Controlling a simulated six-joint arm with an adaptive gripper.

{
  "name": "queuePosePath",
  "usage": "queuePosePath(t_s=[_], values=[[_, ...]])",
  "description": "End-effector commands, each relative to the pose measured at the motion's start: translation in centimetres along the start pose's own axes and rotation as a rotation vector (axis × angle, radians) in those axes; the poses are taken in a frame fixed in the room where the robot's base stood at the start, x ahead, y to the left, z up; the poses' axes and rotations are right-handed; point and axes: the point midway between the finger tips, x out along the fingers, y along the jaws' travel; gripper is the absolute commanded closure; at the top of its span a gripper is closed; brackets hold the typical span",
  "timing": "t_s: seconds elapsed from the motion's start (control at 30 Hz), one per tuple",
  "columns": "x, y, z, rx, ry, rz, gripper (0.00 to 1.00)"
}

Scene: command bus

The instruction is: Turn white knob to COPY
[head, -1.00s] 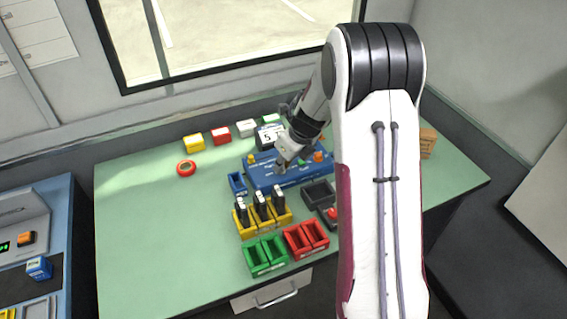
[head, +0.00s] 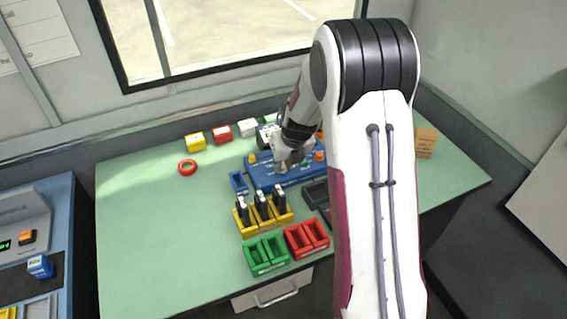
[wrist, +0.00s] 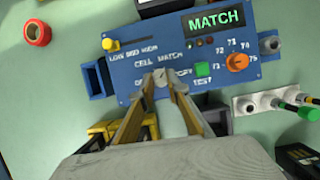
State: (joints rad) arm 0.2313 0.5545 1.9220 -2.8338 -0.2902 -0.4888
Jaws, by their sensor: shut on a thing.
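The blue panel (wrist: 190,35) lies on the green table, with a green display (wrist: 215,20) reading MATCH in the wrist view. The white knob (wrist: 160,74) is between my fingertips, below the words CELL MATCH and mostly covered by the fingers. My gripper (wrist: 159,82) is shut on it. The label to its right is partly hidden and seems to end in "PY"; which way the knob points cannot be told. In the head view my gripper (head: 283,165) comes down on the panel (head: 262,180) from above.
The panel also bears an orange knob (wrist: 237,62), a green TEST button (wrist: 203,69) and a knob by LOW MID HIGH (wrist: 108,43). Yellow holders (head: 245,228), green bins (head: 257,262) and red bins (head: 307,241) stand in front. A red ring (head: 187,167) lies left.

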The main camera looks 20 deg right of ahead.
Motion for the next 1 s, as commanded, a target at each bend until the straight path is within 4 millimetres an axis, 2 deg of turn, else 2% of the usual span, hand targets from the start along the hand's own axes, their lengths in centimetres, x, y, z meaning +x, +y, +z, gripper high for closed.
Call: queuePosePath(t_s=[0.6,0.63,0.67,1.0], values=[[0.01,-0.04,-0.02,0.022,-0.001,-0.008,1.00],[0.01,-0.04,-0.03,0.022,-0.001,-0.008,0.77],[0.02,-0.04,-0.03,0.022,-0.001,-0.008,0.69],[0.02,-0.01,-0.04,0.022,-0.001,-0.008,0.68]])
